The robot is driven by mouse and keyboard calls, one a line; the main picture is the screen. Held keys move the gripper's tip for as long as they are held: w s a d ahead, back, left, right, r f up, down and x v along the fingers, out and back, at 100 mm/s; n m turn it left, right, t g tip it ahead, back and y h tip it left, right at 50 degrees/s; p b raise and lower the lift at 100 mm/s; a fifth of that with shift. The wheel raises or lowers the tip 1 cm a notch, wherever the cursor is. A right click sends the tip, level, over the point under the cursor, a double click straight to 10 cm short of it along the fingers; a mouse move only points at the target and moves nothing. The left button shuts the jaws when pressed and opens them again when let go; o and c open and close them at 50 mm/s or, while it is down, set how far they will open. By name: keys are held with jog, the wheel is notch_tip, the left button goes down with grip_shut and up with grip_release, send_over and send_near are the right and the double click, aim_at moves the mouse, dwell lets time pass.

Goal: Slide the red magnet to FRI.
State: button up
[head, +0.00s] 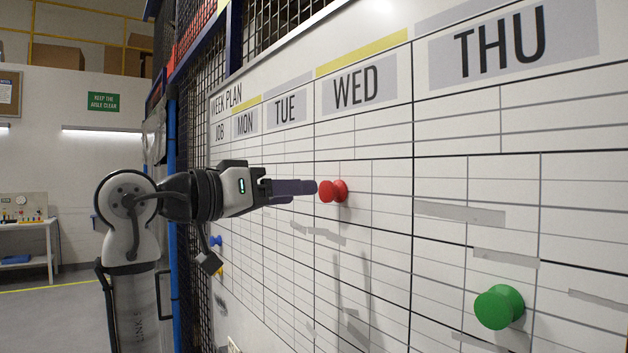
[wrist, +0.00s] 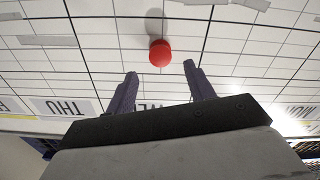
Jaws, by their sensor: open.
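The red magnet (head: 334,191) is a knob-shaped piece on the white week-plan board, in the column under the WED heading (head: 357,90). In the wrist view the red magnet (wrist: 160,53) lies just beyond and between my fingertips. My gripper (head: 316,188) points at the board from the left, with its purple fingertips close to the magnet. In the wrist view my gripper (wrist: 158,72) is open and its two fingers are apart, with nothing visible between them. The THU heading (head: 500,47) is right of WED. No FRI heading shows in the head view.
A green magnet (head: 499,307) sits on the board (head: 440,130) under THU, lower right. A blue magnet (head: 216,240) and a partly hidden yellow one (head: 220,271) are low on the left. Grey strips (head: 460,213) mark some cells. A blue post (head: 173,200) stands beside my arm.

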aim_at(324, 191)
jog(key=p+x, duration=0.1)
jog(key=x, duration=0.4)
grip_shut()
dwell(0.3)
